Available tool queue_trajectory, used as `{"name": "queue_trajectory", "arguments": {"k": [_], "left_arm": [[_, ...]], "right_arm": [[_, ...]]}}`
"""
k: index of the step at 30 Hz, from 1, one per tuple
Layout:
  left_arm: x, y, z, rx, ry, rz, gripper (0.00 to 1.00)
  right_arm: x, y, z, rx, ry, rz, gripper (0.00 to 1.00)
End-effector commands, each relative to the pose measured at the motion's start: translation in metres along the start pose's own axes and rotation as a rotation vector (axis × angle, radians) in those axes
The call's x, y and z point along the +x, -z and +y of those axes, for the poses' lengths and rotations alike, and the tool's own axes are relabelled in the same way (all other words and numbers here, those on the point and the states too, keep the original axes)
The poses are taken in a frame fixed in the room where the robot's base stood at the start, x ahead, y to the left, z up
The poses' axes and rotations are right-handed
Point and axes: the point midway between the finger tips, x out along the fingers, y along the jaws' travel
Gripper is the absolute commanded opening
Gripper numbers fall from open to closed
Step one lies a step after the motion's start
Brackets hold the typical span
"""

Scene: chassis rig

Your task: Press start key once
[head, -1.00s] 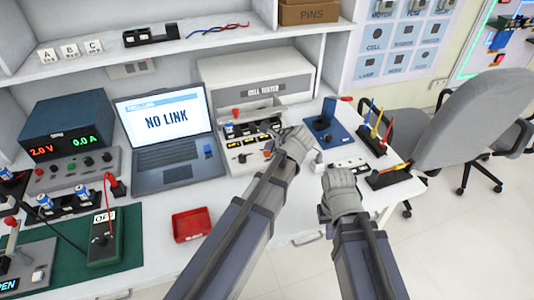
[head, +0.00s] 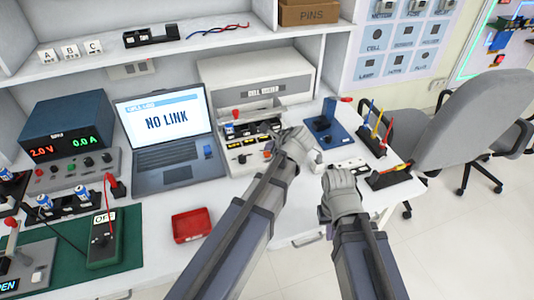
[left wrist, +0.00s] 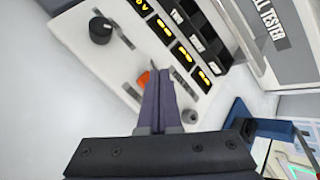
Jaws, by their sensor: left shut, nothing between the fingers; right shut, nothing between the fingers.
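The cell tester (head: 262,90) stands at the back of the bench, with a light sloped front panel (head: 236,163). An orange key (head: 267,154) sits on the panel's right part; no lettering on it is readable. In the left wrist view the orange key (left wrist: 143,79) is partly hidden by my left gripper (left wrist: 161,72). The fingers are shut and empty, with the tips right beside or over the key; contact cannot be told. In the head view my left gripper (head: 276,143) reaches over the panel. My right gripper (head: 325,210) is shut and empty near the bench's front edge.
A black knob (left wrist: 101,29) and a grey knob (left wrist: 189,116) flank the key. Lit yellow readouts (left wrist: 183,53) lie above it. A laptop (head: 165,130) reading NO LINK stands left, a red tray (head: 192,225) in front. A blue fixture (head: 328,128) stands right.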

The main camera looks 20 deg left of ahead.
Motion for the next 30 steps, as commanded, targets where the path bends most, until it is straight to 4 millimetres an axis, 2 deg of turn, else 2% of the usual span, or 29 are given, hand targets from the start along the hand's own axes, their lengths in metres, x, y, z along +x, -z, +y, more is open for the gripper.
{"name": "queue_trajectory", "arguments": {"k": [17,30], "left_arm": [[0.0002,0.0002,0.0001,0.0,0.0,0.0,0.0],[0.0058,0.0042,0.0043,0.0,0.0,0.0,0.0]], "right_arm": [[0.0003,0.0,0.0,0.0,0.0,0.0,0.0],[0.0083,0.0005,-0.0008,0.0,0.0,0.0,0.0]]}}
